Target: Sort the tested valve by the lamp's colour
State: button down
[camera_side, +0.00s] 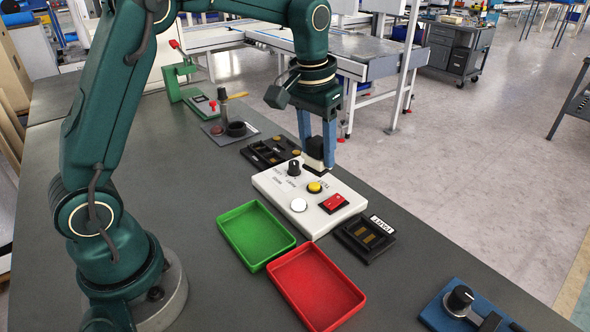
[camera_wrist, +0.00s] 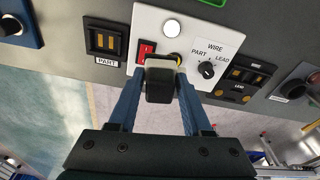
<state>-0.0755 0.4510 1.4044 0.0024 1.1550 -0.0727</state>
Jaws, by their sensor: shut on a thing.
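My gripper (camera_side: 318,152) is shut on a small dark valve (camera_wrist: 160,84), which has a pale rim at its top in the wrist view. In the side view the valve (camera_side: 314,147) is at the far edge of the white test box (camera_side: 275,186); its height above the bench is hard to tell. The box carries a round lamp (camera_side: 298,205), which looks white, with no red or green showing. It also has a yellow button (camera_side: 314,187), a red switch (camera_side: 334,203) and a black knob (camera_side: 294,168). A green tray (camera_side: 255,268) and a red tray (camera_side: 283,283) are empty.
A black holder marked PART (camera_side: 365,238) lies right of the box, and a black holder with slots (camera_side: 270,152) lies behind it. A blue fixture with a black knob (camera_side: 460,300) is at the front right. A green stand (camera_side: 182,85) is at the back.

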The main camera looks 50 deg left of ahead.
jog(key=s+d+f+m, duration=0.2)
jog(key=s+d+f, duration=0.1)
jog(key=s+d, duration=0.9)
jog(key=shift+w+d+f, duration=0.1)
jog(key=shift+d+f, duration=0.1)
jog(key=shift+f, duration=0.7)
jog(key=shift+w+d+f, duration=0.1)
jog(key=shift+d+f, duration=0.15)
jog(key=shift+f, duration=0.7)
jog(key=shift+w+d+f, duration=0.1)
jog(key=shift+d+f, duration=0.1)
jog(key=shift+f, duration=0.7)
jog(key=shift+f, duration=0.95)
jog(key=shift+c, duration=1.3)
grip_release()
notch_tip(320, 180, up, 7)
